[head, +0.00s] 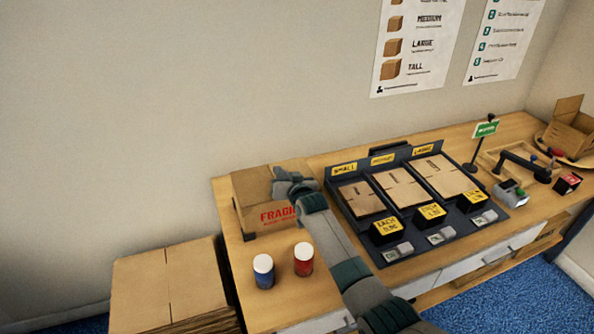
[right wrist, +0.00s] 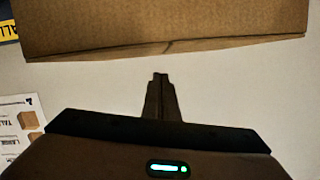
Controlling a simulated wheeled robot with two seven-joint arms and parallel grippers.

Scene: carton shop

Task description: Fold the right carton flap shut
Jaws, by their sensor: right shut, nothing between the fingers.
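The carton (head: 251,188) stands at the left end of the bench, with red FRAGILE print on its front. Its top looks mostly covered at the left. The right flap is largely hidden by my right gripper, so its angle cannot be told. My right gripper (head: 279,181) is over the carton's top right part, shut and empty. In the right wrist view the shut fingers (right wrist: 160,80) point at a brown cardboard panel (right wrist: 165,28), with a small gap showing between them. My left gripper is not in view.
A white-capped blue bottle (head: 263,272) and a red one (head: 303,260) stand in front of the carton. A dark rack (head: 330,187) of flat cartons stands to its right. Stacked cardboard (head: 145,285) is at lower left. A green sign (head: 486,129) stands farther right.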

